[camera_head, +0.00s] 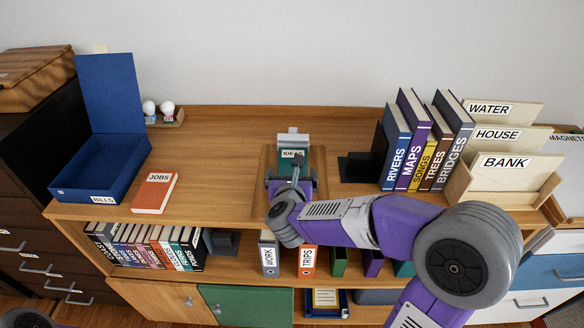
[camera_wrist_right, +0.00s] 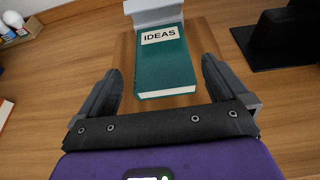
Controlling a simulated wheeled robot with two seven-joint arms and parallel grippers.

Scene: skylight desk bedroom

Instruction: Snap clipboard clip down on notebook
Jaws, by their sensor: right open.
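A teal notebook labelled IDEAS (camera_head: 293,147) lies on a brown wooden clipboard (camera_wrist_right: 210,40) on the desk top. Both also show in the right wrist view, the notebook (camera_wrist_right: 165,68) in the middle. The clipboard's silver-grey clip (camera_head: 292,138) is at the board's far end, by the notebook's top edge; it appears raised, and the wrist view cuts off its top (camera_wrist_right: 155,12). My right gripper (camera_head: 291,173) is open and empty over the near part of the clipboard. Its fingers sit apart on either side of the notebook's near end. My left gripper is not in view.
A row of upright books (camera_head: 416,150) and a letter sorter (camera_head: 510,190) stand to the right. An open blue box (camera_head: 90,178) and a red JOBS book (camera_head: 154,192) are at the left. The desk top between the JOBS book and clipboard is clear.

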